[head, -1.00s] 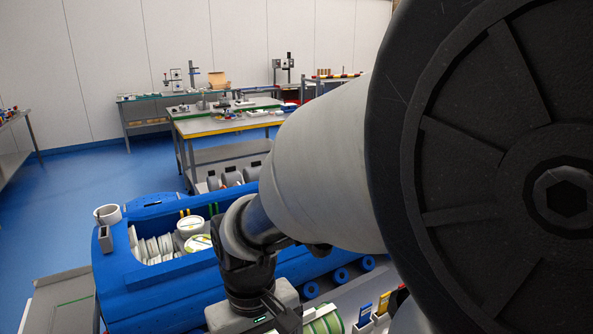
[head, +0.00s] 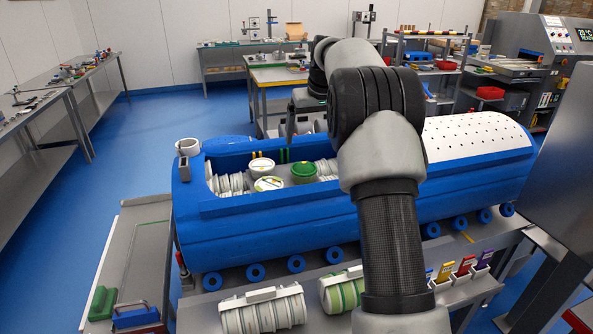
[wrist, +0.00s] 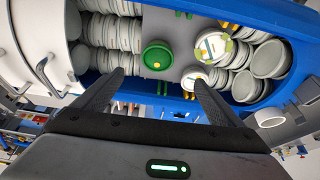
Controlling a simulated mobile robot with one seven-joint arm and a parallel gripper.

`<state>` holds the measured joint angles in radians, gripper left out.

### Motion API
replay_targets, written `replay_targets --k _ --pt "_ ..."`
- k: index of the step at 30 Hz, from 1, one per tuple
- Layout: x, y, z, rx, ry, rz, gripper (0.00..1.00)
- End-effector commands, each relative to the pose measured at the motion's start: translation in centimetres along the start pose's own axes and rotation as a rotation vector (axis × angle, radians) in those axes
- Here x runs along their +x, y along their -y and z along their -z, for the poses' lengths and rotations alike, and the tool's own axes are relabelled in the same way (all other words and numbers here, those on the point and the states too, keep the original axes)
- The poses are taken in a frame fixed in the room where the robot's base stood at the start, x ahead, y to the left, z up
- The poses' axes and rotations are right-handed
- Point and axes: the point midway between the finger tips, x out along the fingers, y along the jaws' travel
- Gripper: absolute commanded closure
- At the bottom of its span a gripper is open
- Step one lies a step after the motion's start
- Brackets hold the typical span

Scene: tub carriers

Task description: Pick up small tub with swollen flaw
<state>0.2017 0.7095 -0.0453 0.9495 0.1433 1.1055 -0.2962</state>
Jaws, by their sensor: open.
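A blue tub carrier (head: 290,228) shaped like a tank wagon has an open top bay. In the bay, two white-lidded tubs (head: 267,166) (head: 269,184) and a green-lidded tub (head: 304,170) stand in the middle. The wrist view shows the green-lidded tub (wrist: 157,56), one larger patterned white tub (wrist: 214,46) and a smaller white one (wrist: 196,77). I cannot tell for sure which lid is swollen. My gripper (wrist: 158,76) is open and empty above the bay. The green tub appears between the fingers; the smaller white tub is by one fingertip.
Rows of stacked white tubs (head: 232,183) lie at both ends of the bay. A white cup (head: 187,147) is at the carrier's left end. In front are large ribbed tubs (head: 262,310) and colored cards in holders (head: 465,266). Benches and blue floor lie behind.

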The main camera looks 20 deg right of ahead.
Motion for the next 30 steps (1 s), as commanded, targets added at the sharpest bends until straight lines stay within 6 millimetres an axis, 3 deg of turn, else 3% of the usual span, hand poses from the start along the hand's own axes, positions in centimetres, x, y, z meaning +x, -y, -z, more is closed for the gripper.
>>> replay_targets --k 7,18,30 --pt "3.4 -0.4 0.3 -0.002 0.004 0.0 0.09" --pt "11.1 -0.4 0.2 -0.002 0.003 0.0 0.09" --pt "14.9 -0.5 0.2 -0.003 0.003 0.0 0.09"
